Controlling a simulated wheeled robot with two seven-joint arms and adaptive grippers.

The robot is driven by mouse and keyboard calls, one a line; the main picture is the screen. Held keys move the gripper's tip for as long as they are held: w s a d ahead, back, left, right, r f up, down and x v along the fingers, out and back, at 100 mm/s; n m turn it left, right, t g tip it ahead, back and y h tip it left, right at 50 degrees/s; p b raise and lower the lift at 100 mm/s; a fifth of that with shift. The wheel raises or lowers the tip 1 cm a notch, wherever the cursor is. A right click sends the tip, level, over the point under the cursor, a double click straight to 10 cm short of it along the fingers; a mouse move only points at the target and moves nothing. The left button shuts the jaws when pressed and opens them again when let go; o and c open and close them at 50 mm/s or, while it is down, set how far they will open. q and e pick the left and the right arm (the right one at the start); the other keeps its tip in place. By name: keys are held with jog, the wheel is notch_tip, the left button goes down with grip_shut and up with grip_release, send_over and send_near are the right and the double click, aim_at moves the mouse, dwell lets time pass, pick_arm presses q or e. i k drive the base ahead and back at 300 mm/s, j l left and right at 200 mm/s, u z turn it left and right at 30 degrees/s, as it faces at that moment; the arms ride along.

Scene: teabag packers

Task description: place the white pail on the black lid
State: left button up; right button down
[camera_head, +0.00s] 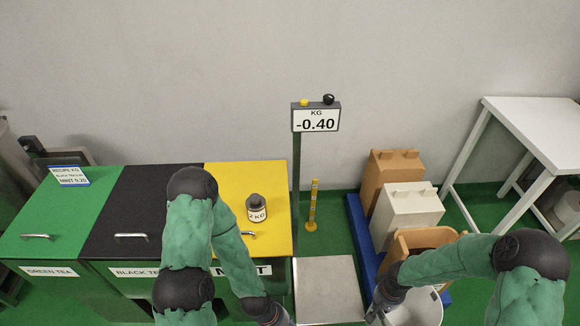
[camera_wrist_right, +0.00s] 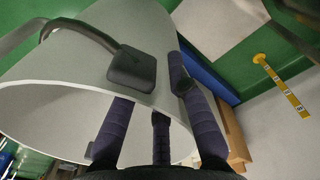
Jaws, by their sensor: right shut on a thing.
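The white pail (camera_head: 425,310) is at the bottom right of the head view, partly hidden by my right arm and cut by the lower edge. In the right wrist view the pail (camera_wrist_right: 60,75) fills the upper left, with a dark handle and black bracket. My right gripper (camera_head: 378,305) is shut on the pail's wall at the rim, fingers (camera_wrist_right: 150,105) on both sides of it. The black lid (camera_head: 130,205) is the middle bin top at left, partly behind my left arm. My left gripper (camera_head: 275,318) is at the bottom edge, its fingertips out of view.
A green lid (camera_head: 50,215) and a yellow lid (camera_head: 270,190) flank the black one. A labelled weight (camera_head: 256,209) stands on the yellow lid. A scale plate (camera_head: 328,285) with a post display (camera_head: 316,119) reading -0.40 lies between bins and pail. Cartons (camera_head: 410,212) stand behind the pail.

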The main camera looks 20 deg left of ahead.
aim_at(153, 198)
jog(key=k+j+z, duration=0.1)
jog(key=z, duration=0.35)
jog(key=k+j+z, duration=0.1)
jog(key=z, duration=0.3)
jog(key=k+j+z, duration=0.1)
jog(key=z, duration=0.35)
jog(key=k+z, duration=0.15)
jog(key=z, duration=0.25)
jog(key=k+j+z, duration=0.15)
jog(key=k+z, duration=0.3)
jog(key=k+u, duration=0.25)
jog(key=u, duration=0.15)
jog(key=k+j+u, duration=0.15)
jog(key=u, duration=0.25)
jog(key=k+j+u, duration=0.2)
jog(key=u, duration=0.15)
jog(key=k+j+u, duration=0.1)
jog(key=u, duration=0.35)
jog(key=k+j+u, duration=0.15)
jog(key=u, duration=0.3)
jog(key=j+u, duration=0.25)
jog(key=u, duration=0.2)
jog(key=k+j+u, duration=0.1)
jog(key=j+u, duration=0.15)
jog(key=u, duration=0.2)
